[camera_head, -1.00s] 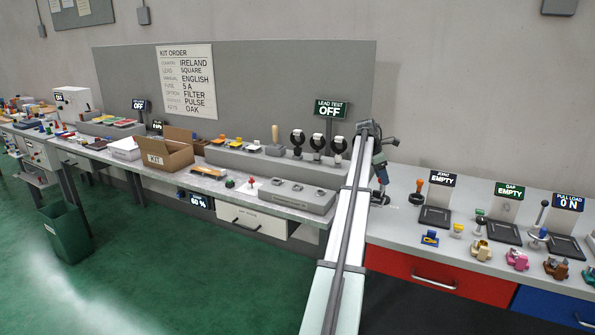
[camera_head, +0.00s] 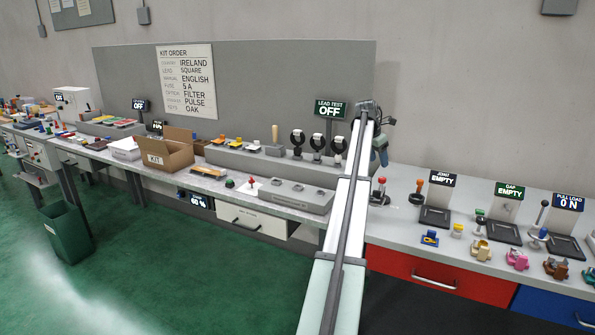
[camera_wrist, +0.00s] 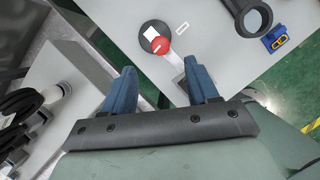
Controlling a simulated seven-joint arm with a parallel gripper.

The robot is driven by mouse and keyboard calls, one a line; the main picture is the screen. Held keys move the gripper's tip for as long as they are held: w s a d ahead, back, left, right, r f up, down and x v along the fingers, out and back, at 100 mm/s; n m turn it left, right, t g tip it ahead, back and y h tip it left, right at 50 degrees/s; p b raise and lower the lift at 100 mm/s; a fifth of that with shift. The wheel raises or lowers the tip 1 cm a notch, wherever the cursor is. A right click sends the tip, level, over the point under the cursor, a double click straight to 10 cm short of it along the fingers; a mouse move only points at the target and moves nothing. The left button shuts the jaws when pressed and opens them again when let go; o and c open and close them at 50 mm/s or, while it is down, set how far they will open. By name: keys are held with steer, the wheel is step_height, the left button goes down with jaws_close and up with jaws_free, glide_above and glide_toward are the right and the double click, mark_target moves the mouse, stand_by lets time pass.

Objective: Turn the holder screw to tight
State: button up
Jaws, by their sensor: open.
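A red-knobbed fitting (camera_head: 381,184) stands on the grey bench just right of my arm, the likeliest holder screw, though no label confirms it. In the wrist view its red knob (camera_wrist: 162,46) shows over a dark round part with a white patch, beyond the fingertips. I cannot read how tight it is. My gripper (camera_head: 381,157) is above and close to this fitting, partly behind my arm. In the wrist view the two blue fingers of my gripper (camera_wrist: 160,72) are spread apart, with nothing between them.
Right of the fitting stand an orange-handled tool (camera_head: 418,187) and a black tray by the JOINT EMPTY sign (camera_head: 442,180). A blue and yellow piece (camera_head: 430,238) lies near the front edge. Left of my arm, a grey raised block (camera_head: 250,160) carries several upright parts.

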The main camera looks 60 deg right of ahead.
steer(key=v, duration=0.6)
steer(key=w+a+f+m+h, duration=0.1)
steer(key=w+f, duration=0.3)
steer(key=w, duration=0.5)
steer(key=w+a+f+m+t+h, duration=0.1)
steer(key=w+a+f, duration=0.3)
steer(key=w, duration=0.5)
steer(key=w+a+f+m+h, duration=0.1)
steer(key=w+a+f+m, duration=0.2)
steer(key=w, duration=0.6)
steer(key=shift+a+f+t, duration=0.2)
steer(key=shift+f+t, duration=0.2)
steer(key=shift+f, duration=0.1)
step_height(320, 180, up, 11)
steer(key=m+g, duration=0.2)
steer(key=m, duration=0.1)
glide_above(382, 177)
steer(key=w+a, duration=0.3)
steer(key=a+n+y, duration=0.3)
steer(key=n, duration=0.6)
steer(key=shift+t, duration=0.3)
steer(key=x, duration=1.3)
steer(key=shift+s+d+f, duration=0.2)
steer(key=shift+d+f, duration=0.05)
steer(key=shift+d, duration=0.2)
